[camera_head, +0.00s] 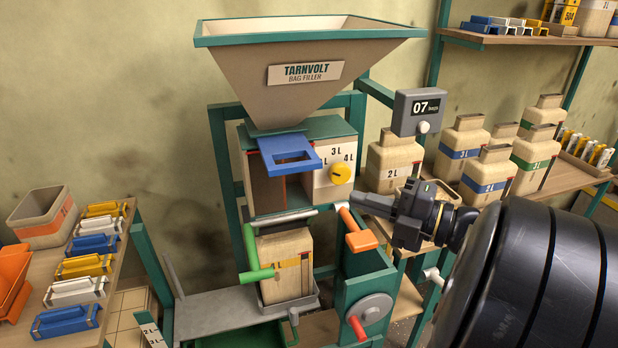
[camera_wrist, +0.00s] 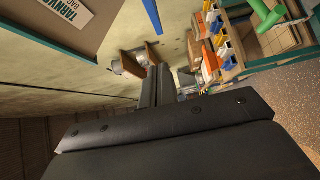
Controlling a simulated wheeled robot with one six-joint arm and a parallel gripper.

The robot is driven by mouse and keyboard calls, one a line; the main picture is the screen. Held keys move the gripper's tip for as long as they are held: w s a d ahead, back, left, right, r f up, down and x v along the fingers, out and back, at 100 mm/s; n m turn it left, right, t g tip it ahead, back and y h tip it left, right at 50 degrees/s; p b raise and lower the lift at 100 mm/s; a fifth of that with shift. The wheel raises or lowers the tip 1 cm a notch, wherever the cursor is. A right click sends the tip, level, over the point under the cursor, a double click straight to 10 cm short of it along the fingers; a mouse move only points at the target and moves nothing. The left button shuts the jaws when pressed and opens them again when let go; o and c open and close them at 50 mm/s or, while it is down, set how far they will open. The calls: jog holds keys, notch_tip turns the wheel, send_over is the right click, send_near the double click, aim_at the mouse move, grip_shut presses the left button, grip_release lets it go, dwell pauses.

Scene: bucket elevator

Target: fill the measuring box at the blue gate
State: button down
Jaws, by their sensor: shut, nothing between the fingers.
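The blue gate (camera_head: 289,153), a flat plate with a rectangular opening, sticks out at the front below the hopper (camera_head: 290,80). The measuring box (camera_head: 330,187) is just beneath it, with a yellow dial (camera_head: 341,174) among litre marks 2 L, 3 L and 4 L. Its fill level cannot be seen. My gripper (camera_head: 358,200) is shut and empty, to the right of the measuring box and just above the orange handle (camera_head: 361,241), apart from the blue gate. In the wrist view its fingers (camera_wrist: 157,86) are together. A blue strip shows at the top there.
A bag (camera_head: 284,264) stands under the box, with a green handle (camera_head: 257,262) at its left. A counter (camera_head: 418,110) reads 07 bags. Filled bags (camera_head: 394,160) stand on the right shelf. A left table (camera_head: 60,262) holds coloured clips and bins.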

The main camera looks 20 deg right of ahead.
aim_at(306, 161)
jog(key=shift+w+d+p+x, duration=0.35)
jog(key=shift+x, duration=1.7)
jog(key=shift+w+d+p+x, duration=0.3)
jog(key=shift+p+x, duration=0.05)
jog(key=shift+x, duration=1.65)
jog(key=shift+w+d+p+x, duration=0.35)
jog(key=shift+x, duration=1.7)
jog(key=w+b, duration=0.1)
jog(key=w, duration=0.4)
jog(key=shift+w+f, duration=0.1)
jog(key=shift+w, duration=0.05)
jog(key=shift+r, duration=0.25)
